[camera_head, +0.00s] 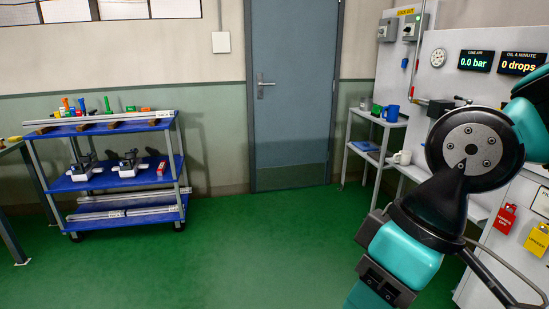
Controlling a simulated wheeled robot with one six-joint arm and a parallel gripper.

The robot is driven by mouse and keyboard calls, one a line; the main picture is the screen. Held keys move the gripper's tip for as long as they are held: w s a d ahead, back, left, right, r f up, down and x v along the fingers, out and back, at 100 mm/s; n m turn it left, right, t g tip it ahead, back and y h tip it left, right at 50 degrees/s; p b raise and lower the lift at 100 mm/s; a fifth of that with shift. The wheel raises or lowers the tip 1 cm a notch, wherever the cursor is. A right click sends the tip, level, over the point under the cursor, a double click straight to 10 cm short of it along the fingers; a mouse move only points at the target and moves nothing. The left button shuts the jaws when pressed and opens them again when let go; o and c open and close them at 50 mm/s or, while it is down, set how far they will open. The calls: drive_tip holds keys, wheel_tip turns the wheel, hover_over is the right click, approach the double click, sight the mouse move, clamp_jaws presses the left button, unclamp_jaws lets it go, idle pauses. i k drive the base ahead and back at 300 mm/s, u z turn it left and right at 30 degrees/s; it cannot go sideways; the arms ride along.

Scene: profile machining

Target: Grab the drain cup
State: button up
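A blue mug (390,113) stands on the top shelf of a small grey stand in front of the grey panel. A whitish cup (402,157) sits lower down, at the level of the lower shelf, partly hidden by my arm's side of the picture. I cannot tell which of them is the drain cup. My arm, teal and black, fills the right side of the view and covers part of the panel. My gripper's fingertips do not show, so I cannot see what it holds.
A blue cart (127,127) with bars, tools and clamps stands at left. A grey door (291,95) is at the back. The green floor (240,245) between is clear. The grey panel (453,65) has gauges, displays and red and yellow padlock tags.

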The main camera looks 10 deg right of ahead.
sight(404, 157)
drive_tip(key=z, duration=0.3)
drive_tip(key=i, duration=2.05)
drive_tip(key=z, duration=0.65)
drive_tip(key=i, duration=2.45)
drive_tip(key=z, duration=0.2)
